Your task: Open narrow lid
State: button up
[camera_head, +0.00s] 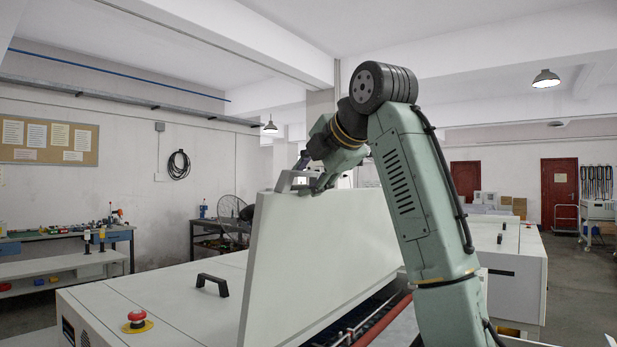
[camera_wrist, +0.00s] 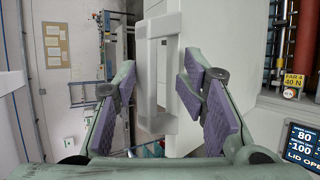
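The narrow lid (camera_head: 315,255) is a long pale panel, raised steeply from the machine in the head view. Its handle (camera_head: 285,180) is at the upper left edge of the lid. My gripper (camera_head: 312,183) is at that handle. In the wrist view, my gripper (camera_wrist: 157,75) has its purple-padded fingers apart, one on each side of the upright grey-white handle (camera_wrist: 150,85). A gap shows between the left finger and the handle. The right finger is close to the handle; I cannot tell whether it touches. The lid's surface also shows in the wrist view (camera_wrist: 205,25).
The machine's wide white top (camera_head: 175,295) has a black handle (camera_head: 212,284) and a red stop button (camera_head: 137,318). The opening under the lid shows dark slots and red bars. A small display (camera_wrist: 302,145) is at lower right in the wrist view. A workbench (camera_head: 75,237) stands left.

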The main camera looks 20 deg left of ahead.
jog(key=shift+d, duration=0.1)
jog(key=v, duration=1.2)
jog(key=shift+f, duration=0.1)
